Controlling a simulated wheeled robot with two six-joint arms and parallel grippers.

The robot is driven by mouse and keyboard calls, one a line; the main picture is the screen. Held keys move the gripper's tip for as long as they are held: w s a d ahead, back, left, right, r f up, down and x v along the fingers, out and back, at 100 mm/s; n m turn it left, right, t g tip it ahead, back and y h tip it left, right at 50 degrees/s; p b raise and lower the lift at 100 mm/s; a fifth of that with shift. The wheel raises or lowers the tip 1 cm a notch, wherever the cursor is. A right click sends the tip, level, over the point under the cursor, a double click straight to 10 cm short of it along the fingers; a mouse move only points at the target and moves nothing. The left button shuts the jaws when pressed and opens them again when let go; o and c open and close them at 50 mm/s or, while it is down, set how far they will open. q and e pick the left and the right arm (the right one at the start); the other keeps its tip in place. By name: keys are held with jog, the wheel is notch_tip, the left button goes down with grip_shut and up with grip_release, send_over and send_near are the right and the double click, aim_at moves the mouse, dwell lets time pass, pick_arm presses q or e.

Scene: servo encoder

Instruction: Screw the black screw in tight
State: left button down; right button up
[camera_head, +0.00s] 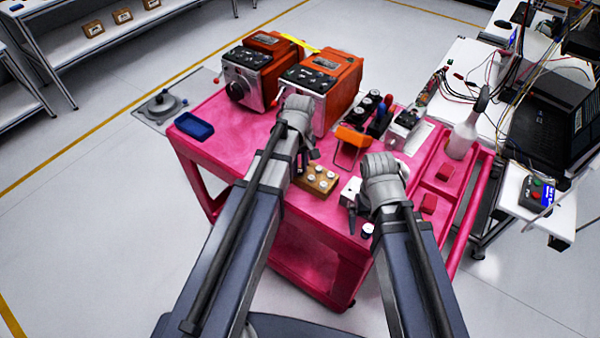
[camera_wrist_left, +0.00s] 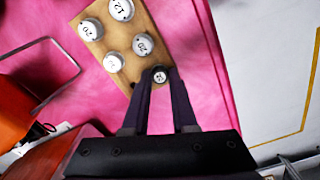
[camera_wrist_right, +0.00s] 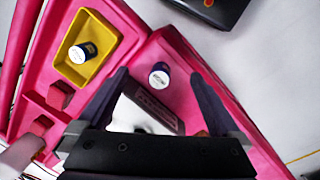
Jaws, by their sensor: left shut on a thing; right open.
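I cannot pick out a black screw for certain in any view. My left gripper (camera_head: 303,163) reaches down at the left end of a wooden block (camera_head: 322,188). In the left wrist view its fingers (camera_wrist_left: 159,82) are shut on a small dark-sided piece with a white marked top (camera_wrist_left: 159,75), at a corner of the wooden block (camera_wrist_left: 122,45). Whether this piece sits in the block or above it is unclear. Several white numbered caps stand on the block. My right gripper (camera_wrist_right: 155,85) is open over the pink cart, with a white-topped blue cylinder (camera_wrist_right: 158,76) below, between its fingers.
Two orange-and-grey machines (camera_head: 320,85) stand at the back of the pink cart (camera_head: 215,120). A blue tray (camera_head: 194,126) lies at the left corner. A labelled grey block (camera_wrist_right: 150,108) and a yellow bin (camera_wrist_right: 66,66) holding another cylinder show in the right wrist view.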

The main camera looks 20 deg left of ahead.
aim_at(300, 171)
pick_arm(q)
jog(key=shift+r, duration=0.1)
notch_tip(300, 171, up, 5)
jog(key=p, duration=0.5)
pick_arm(e)
notch_tip(300, 171, up, 5)
jog(key=shift+r, duration=0.1)
